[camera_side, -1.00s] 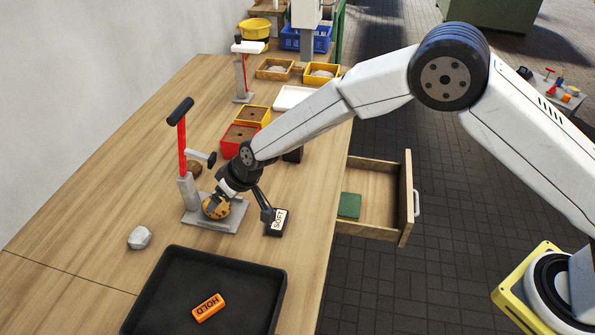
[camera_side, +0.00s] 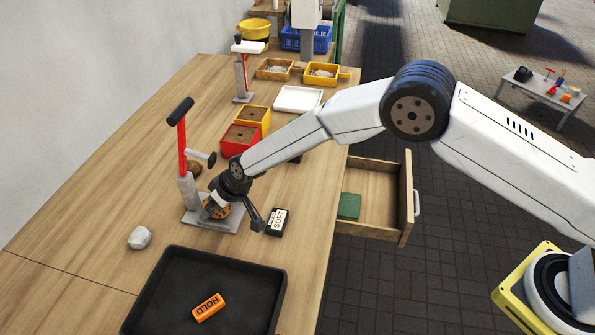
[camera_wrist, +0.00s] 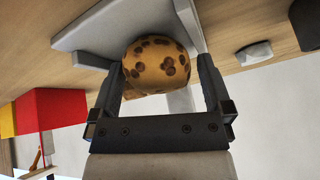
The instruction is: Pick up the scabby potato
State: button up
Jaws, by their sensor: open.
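The scabby potato (camera_side: 222,211) is tan with dark brown spots. It sits on the grey base plate (camera_side: 228,222) of a lever press with a red arm. In the wrist view the potato (camera_wrist: 157,66) lies between the two open fingers of my gripper (camera_wrist: 150,70), and whether they touch it I cannot tell. In the side view my gripper (camera_side: 220,206) is over the plate and partly hides the potato.
The press lever (camera_side: 183,145) stands close to my gripper. A black block marked SOFT (camera_side: 277,222) lies to the right. A grey stone-like lump (camera_side: 139,237) is at left. A black tray (camera_side: 245,270) holds an orange HOLD block (camera_side: 208,307). An open drawer (camera_side: 378,205) juts out right.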

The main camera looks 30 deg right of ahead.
jog(key=c, duration=1.2)
jog(key=shift+o, duration=0.2)
jog(key=shift+d+r, duration=0.1)
jog(key=shift+r, duration=0.05)
jog(key=shift+s+d+r, duration=0.45)
jog(key=shift+s+r, duration=0.2)
jog(key=shift+r, duration=0.1)
jog(key=s+d+r, duration=0.6)
jog(key=s+d, duration=0.2)
jog(key=s, duration=0.1)
jog(key=shift+s, duration=0.25)
jog(key=shift+r, duration=0.1)
jog(key=shift+a, duration=0.15)
jog(key=s+a+r+n+g+y, duration=0.2)
jog(key=s+a+n+g, duration=0.3)
jog(key=s+a+n, duration=0.6)
jog(key=s+a, duration=0.6)
jog(key=s, duration=0.2)
jog(key=shift+s+r+n+g, duration=0.3)
jog(key=shift+s+r+g, duration=0.05)
jog(key=shift+g, duration=0.05)
